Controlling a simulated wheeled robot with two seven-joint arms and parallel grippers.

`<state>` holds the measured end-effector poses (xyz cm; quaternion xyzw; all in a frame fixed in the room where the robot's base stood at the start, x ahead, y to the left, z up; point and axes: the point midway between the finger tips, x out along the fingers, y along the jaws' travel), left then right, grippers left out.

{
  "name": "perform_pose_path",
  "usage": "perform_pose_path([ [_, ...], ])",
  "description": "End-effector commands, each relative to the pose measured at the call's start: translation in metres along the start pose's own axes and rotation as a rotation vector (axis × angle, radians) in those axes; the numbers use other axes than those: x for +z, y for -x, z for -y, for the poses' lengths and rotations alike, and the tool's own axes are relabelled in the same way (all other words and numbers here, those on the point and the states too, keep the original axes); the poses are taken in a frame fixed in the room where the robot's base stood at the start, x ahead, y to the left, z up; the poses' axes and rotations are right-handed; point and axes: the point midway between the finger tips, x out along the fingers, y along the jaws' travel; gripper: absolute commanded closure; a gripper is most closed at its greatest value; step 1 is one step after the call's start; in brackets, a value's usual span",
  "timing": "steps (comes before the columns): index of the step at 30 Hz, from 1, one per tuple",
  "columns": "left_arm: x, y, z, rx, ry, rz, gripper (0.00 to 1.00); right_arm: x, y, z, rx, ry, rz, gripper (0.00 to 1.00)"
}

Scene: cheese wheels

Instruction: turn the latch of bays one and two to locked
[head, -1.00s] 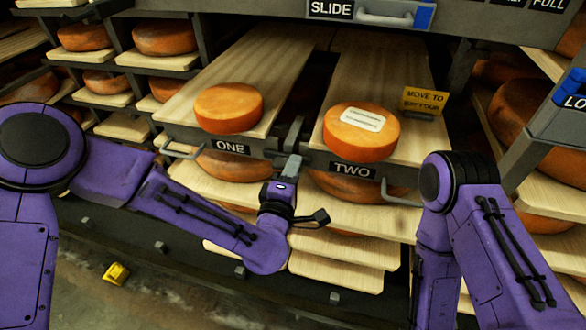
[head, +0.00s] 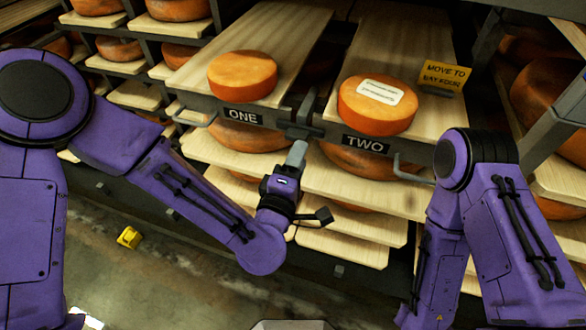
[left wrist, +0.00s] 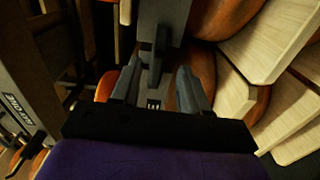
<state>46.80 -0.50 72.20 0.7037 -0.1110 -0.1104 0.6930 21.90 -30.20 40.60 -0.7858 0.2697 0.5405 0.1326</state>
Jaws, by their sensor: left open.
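The grey latch (head: 303,114) sits on the rack front between the label ONE (head: 243,117) and the label TWO (head: 366,145). Its bar looks upright in the head view; I cannot read a locked or unlocked mark. My left gripper (head: 298,152) is just below and in front of the latch. In the left wrist view the left gripper (left wrist: 158,80) has its two fingers apart, with the dark latch handle (left wrist: 158,55) seen between and beyond them. I cannot tell whether they touch. My right arm comes down at the right, its gripper out of view.
A cheese wheel (head: 242,76) lies on the bay one board and a labelled wheel (head: 377,105) on the bay two board. Handles (head: 408,172) stick out from the rack front. A yellow sign (head: 443,76) stands at right. A small yellow object (head: 129,238) lies on the floor.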

Motion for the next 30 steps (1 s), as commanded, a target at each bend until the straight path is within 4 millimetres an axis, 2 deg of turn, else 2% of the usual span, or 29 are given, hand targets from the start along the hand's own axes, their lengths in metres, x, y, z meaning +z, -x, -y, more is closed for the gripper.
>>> perform_pose_path([
  [3,0.001,0.026,0.001,0.0,-0.003,0.004,0.55,0.001,-0.002,0.0,0.0,0.0,0.0,0.57],
  [8,0.001,0.046,0.001,0.0,-0.002,0.002,0.55,0.002,-0.004,0.0,0.0,0.0,0.0,0.57],
  [26,0.004,0.049,0.002,-0.007,-0.035,0.021,0.55,0.002,-0.004,0.0,0.0,0.0,0.0,0.57],
  [28,0.009,0.049,0.014,-0.059,-0.132,0.064,0.55,0.002,-0.004,0.0,0.0,0.0,0.0,0.57],
  [29,0.004,0.049,0.028,-0.108,-0.208,0.078,0.55,0.002,-0.004,0.0,0.0,0.0,0.0,0.57],
  [30,-0.008,0.052,0.057,-0.201,-0.313,0.09,0.55,0.002,-0.004,0.0,0.0,0.0,0.0,0.57],
])
